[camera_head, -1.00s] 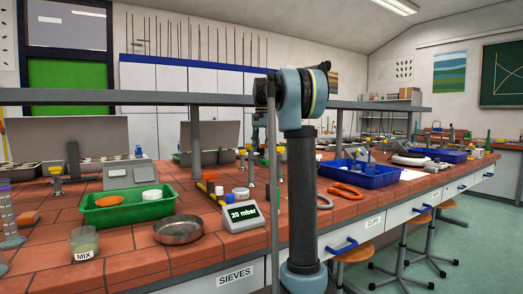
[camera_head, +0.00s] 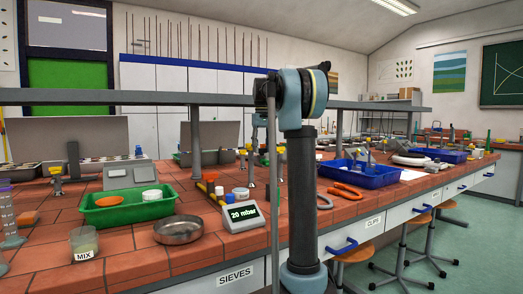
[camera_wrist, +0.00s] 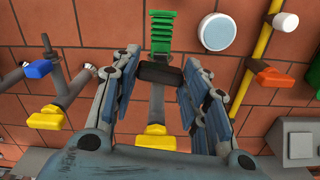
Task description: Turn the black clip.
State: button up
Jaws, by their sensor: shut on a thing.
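In the wrist view, the black clip (camera_wrist: 160,74) is a small dark block between the two fingers of my gripper (camera_wrist: 160,66). It sits across a pipe, between a green ribbed piece (camera_wrist: 161,31) and a yellow tap handle (camera_wrist: 155,138). My gripper is shut on the clip, with a finger at its left and right ends. In the head view, my own arm stands in front, and I cannot make out the clip or the fingers there.
In the wrist view, taps with blue (camera_wrist: 38,69), yellow (camera_wrist: 45,118) and orange (camera_wrist: 271,78) handles flank the gripper. A white round lid (camera_wrist: 216,31) lies nearby. In the head view, a green tray (camera_head: 128,213) and metal dish (camera_head: 178,230) stand left, a blue tray (camera_head: 372,180) right.

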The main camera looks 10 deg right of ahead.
jog(key=shift+w+n, duration=0.1)
jog(key=shift+n, duration=0.9)
jog(key=o, duration=1)
jog(key=shift+o, duration=0.2)
jog(key=shift+r, duration=0.1)
notch_tip(320, 180, up, 12)
jog(key=shift+f, duration=0.2)
